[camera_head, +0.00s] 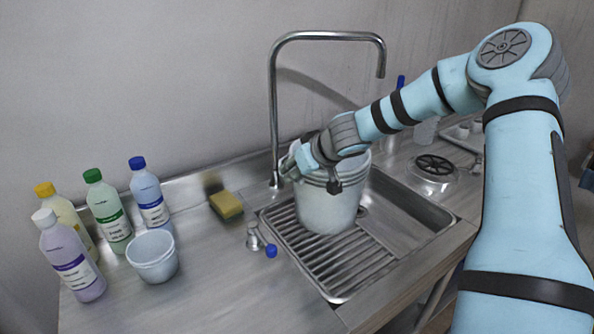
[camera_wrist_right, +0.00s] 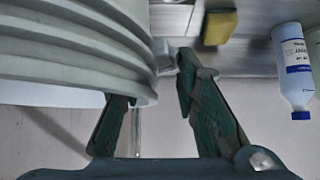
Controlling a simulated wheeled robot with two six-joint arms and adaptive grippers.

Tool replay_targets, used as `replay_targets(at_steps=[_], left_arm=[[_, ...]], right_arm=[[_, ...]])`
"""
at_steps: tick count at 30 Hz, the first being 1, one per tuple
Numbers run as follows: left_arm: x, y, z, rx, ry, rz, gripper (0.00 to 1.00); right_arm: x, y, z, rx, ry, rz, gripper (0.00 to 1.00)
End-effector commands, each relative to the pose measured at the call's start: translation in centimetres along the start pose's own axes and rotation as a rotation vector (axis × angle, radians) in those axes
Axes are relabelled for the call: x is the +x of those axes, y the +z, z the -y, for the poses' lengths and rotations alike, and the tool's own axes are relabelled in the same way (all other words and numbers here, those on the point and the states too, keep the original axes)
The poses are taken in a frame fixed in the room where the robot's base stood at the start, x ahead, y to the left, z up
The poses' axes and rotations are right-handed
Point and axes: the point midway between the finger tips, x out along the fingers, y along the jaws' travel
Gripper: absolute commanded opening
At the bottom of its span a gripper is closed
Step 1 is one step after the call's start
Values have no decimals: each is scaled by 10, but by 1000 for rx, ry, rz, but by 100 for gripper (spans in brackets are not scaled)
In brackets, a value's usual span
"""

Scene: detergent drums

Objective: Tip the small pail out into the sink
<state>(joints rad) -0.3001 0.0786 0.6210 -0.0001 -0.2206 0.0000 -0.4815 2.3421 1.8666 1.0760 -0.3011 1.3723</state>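The white ridged pail (camera_head: 325,210) is upright at the left part of the sink (camera_head: 418,215), over the slatted grating (camera_head: 345,275). I cannot tell whether it rests there or hangs just above. My right gripper (camera_head: 312,172) is at the pail's upper left side. In the wrist view the pail's ridged wall (camera_wrist_right: 75,50) lies close beside the fingers of my right gripper (camera_wrist_right: 158,85); one fingertip is partly hidden by it. The frames do not show clearly whether the fingers clamp it. The pail's contents are hidden. My left gripper is not in view.
A smaller white tub (camera_head: 152,257) stands at the left of the counter beside several capped bottles (camera_head: 108,210). A yellow sponge (camera_head: 227,205) lies near the wall. The tall faucet (camera_head: 273,110) rises behind the pail. A blue cap (camera_head: 271,251) lies near the grating. The front counter is clear.

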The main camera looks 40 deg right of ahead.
Motion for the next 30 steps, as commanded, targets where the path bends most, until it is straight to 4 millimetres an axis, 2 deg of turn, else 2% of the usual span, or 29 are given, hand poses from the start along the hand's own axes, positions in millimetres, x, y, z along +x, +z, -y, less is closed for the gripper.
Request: replay_targets(at_steps=[2,14,30], left_arm=[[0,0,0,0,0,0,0],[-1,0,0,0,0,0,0],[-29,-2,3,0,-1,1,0]], right_arm=[[0,0,0,-1,1,0,0],[-1,-2,-1,-6,4,-3,0],[-22,-24,0,-6,2,-4,0]])
